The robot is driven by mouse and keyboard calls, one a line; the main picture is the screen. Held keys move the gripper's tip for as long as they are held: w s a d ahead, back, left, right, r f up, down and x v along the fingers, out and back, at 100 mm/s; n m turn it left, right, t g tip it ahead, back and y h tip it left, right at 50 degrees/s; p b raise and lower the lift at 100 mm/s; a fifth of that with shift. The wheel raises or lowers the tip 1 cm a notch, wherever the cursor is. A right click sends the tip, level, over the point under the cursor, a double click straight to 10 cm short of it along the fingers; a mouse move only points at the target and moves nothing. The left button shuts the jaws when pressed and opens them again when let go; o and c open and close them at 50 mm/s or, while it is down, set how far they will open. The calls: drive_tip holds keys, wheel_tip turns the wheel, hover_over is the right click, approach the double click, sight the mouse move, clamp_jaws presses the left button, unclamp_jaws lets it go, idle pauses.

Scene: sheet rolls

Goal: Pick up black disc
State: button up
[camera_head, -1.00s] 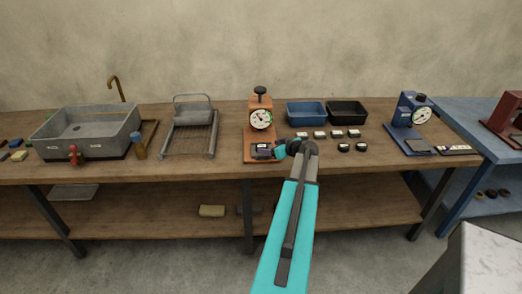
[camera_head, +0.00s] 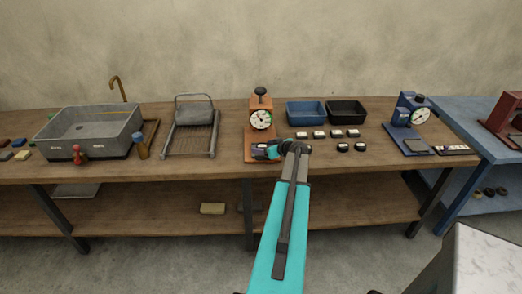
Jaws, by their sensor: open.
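Several small black discs with pale tops lie on the wooden bench right of the orange dial gauge. Two of them, a left black disc (camera_head: 342,147) and a right black disc (camera_head: 360,147), are in the front row; others, such as this one (camera_head: 336,133), form a row behind. My gripper (camera_head: 270,153) is open at the front of the orange gauge's base, left of the discs. A small dark item (camera_head: 258,153) with a light marking sits on that base beside my gripper. My arm partly hides this area, so contact cannot be told.
The orange dial gauge (camera_head: 261,120) stands just behind my gripper. A blue tray (camera_head: 306,112) and a black tray (camera_head: 347,111) are behind the discs. A blue dial gauge (camera_head: 411,120) stands at right; a wire rack (camera_head: 191,130) and grey sink (camera_head: 90,132) are at left.

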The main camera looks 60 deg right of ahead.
drive_tip(key=shift+c, duration=0.2)
drive_tip(key=c, duration=1.2)
drive_tip(key=shift+c, duration=0.2)
drive_tip(key=shift+r, duration=0.1)
drive_tip(key=shift+r+b, duration=1)
drive_tip(key=shift+r, duration=0.4)
drive_tip(key=s+a+r+b, duration=0.1)
drive_tip(key=s+a+b, duration=0.1)
drive_tip(key=s, duration=0.5)
drive_tip(key=s+a+r+b, duration=0.1)
drive_tip(key=s+a+b, duration=0.1)
drive_tip(key=s, duration=0.6)
drive_tip(key=shift+s+a+b, duration=0.2)
drive_tip(key=shift+b, duration=0.7)
